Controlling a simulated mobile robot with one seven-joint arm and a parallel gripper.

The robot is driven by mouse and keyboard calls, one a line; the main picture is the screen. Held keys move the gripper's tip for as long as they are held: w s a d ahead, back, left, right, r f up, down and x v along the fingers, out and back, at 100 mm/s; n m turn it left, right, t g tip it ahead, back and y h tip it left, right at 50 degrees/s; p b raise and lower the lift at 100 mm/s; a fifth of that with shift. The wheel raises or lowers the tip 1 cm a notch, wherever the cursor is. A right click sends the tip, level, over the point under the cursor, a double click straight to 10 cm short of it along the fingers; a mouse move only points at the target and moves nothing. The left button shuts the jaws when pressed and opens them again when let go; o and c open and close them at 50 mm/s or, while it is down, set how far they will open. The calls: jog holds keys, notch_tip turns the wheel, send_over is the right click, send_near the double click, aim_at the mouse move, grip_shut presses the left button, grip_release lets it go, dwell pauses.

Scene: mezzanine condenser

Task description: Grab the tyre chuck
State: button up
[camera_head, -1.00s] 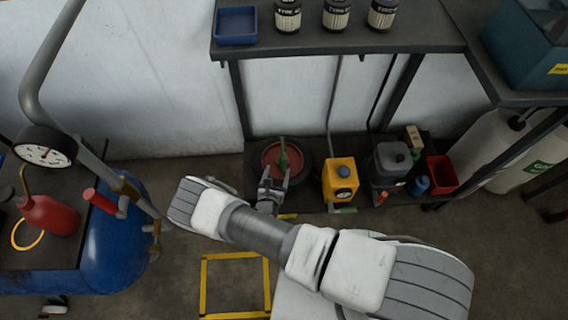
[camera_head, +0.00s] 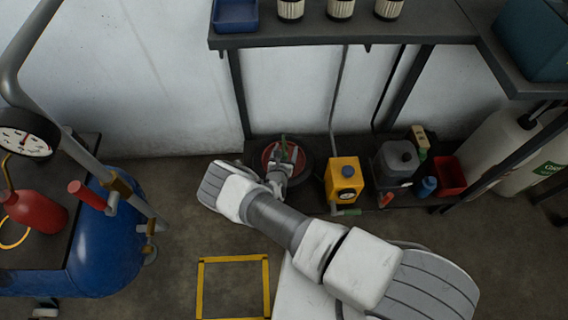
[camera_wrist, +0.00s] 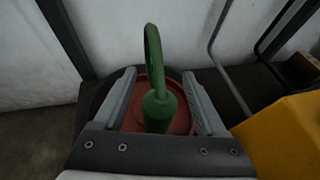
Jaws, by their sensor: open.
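A green piece with a thick body and a thin hooked top, which looks like the tyre chuck (camera_wrist: 158,108), stands on the red centre of a dark round wheel. In the head view the green piece (camera_head: 283,141) is small and partly hidden by my gripper (camera_head: 280,166). In the wrist view my gripper (camera_wrist: 159,76) is open, with one finger on each side of the green piece and gaps between them. The hooked top rises past the fingertips in the picture. Whether anything touches cannot be told.
The wheel (camera_head: 312,169) lies on a low dark shelf. A yellow container (camera_head: 340,188) stands close on its right, with a grey can (camera_head: 396,160) and a red bin (camera_head: 449,176) beyond. The bench (camera_head: 340,32) overhangs behind. A blue tank (camera_head: 108,245) is at the left.

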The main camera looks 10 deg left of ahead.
grip_shut()
dwell(0.3)
jog(key=shift+r, duration=0.2)
